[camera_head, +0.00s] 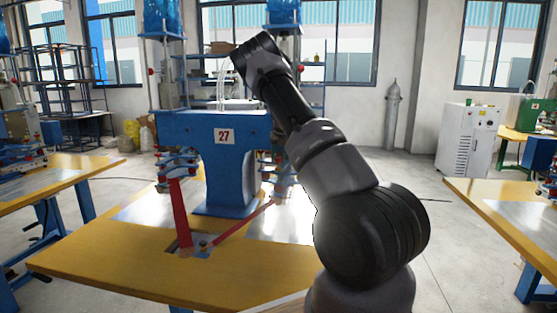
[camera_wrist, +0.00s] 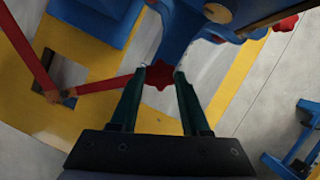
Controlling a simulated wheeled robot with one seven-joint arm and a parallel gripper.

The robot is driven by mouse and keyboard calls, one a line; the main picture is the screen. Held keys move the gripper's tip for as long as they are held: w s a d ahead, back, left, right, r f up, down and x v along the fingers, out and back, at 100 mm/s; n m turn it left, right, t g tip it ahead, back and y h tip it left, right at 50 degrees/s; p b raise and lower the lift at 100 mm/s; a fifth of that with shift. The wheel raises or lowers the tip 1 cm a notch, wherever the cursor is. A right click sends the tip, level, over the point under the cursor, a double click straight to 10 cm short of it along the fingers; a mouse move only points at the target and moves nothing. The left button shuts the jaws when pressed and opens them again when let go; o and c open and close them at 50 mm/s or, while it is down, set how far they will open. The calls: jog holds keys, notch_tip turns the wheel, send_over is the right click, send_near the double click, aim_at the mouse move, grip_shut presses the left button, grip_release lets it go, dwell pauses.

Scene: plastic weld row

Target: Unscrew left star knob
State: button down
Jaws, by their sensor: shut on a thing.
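A red star knob (camera_wrist: 159,75) shows in the wrist view, beside the blue clamp parts of the welding machine. My gripper (camera_wrist: 160,74) has one dark green finger on each side of it and is shut on it. A second red star knob (camera_wrist: 286,24) shows farther right in the wrist view, apart from my fingers. The shaft of the held knob is hidden. In the head view my arm crosses in front of the right side of the blue machine marked 27 (camera_head: 205,135), and my gripper cannot be made out there.
The machine stands on a yellow table (camera_head: 110,250). Two red levers (camera_head: 179,212) rise from a plate near its front; they also show in the wrist view (camera_wrist: 30,50). Other yellow tables stand left (camera_head: 60,172) and right (camera_head: 500,205).

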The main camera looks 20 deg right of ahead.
aim_at(278, 158)
jog(key=shift+r, duration=1.9)
